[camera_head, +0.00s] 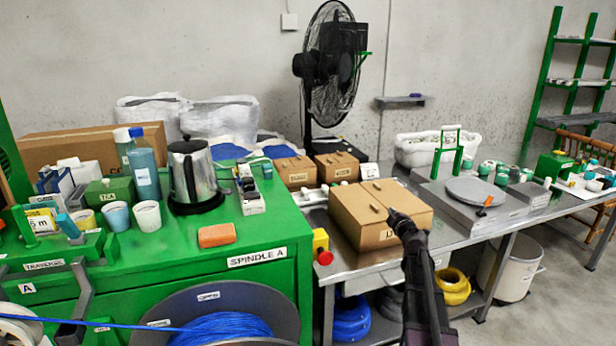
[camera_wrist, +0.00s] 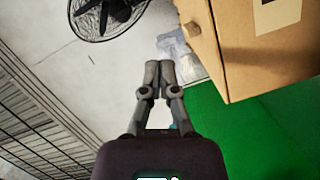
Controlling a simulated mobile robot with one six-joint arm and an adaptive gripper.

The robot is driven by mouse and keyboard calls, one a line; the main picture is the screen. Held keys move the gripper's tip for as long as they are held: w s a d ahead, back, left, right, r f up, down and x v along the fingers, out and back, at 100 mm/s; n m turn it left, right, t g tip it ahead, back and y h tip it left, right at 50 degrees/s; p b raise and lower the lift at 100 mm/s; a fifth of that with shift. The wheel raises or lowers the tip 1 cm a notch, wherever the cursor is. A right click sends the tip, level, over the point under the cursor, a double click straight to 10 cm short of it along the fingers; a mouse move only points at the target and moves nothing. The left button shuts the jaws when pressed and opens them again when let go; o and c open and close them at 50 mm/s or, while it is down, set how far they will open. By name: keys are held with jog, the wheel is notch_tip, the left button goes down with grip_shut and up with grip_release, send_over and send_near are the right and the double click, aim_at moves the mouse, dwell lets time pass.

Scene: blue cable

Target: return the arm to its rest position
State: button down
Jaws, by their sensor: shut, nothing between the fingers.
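My arm reaches up from the lower edge of the head view, in front of the steel table. My gripper (camera_head: 394,214) is at its upper end, dark, and overlaps the front of a cardboard box (camera_head: 352,213) in the picture. In the wrist view my gripper (camera_wrist: 160,72) has its two grey fingertips together, with nothing between them. A cardboard box (camera_wrist: 262,45) shows close by to the right of the fingers there, apart from them in the picture. The head view does not show clearly how far the gripper is from the box.
A green bench (camera_head: 165,262) carries a kettle (camera_head: 193,175), cups and an orange block (camera_head: 217,235). A blue cable spool (camera_head: 225,328) sits below. A black fan (camera_head: 333,65) stands behind. Floor is open at right.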

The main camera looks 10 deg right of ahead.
jog(key=s+a+f+m+g+y, duration=0.1)
jog(key=s+a+f+m+g, duration=0.4)
jog(key=s+a, duration=0.5)
jog(key=s+a+f+m+g, duration=0.4)
jog(key=s+a+f+g, duration=0.2)
jog(key=s+a, duration=0.35)
jog(key=s+a+f+m+g+y, duration=0.1)
jog(key=s+a+f+m+g, duration=0.4)
jog(key=s+a, duration=0.45)
notch_tip(320, 180, up, 19)
jog(key=a+n+p, duration=0.1)
jog(key=p, duration=1.9)
jog(key=shift+s+a+g, duration=0.2)
jog(key=shift+a+g, duration=0.05)
jog(key=shift+g, duration=0.15)
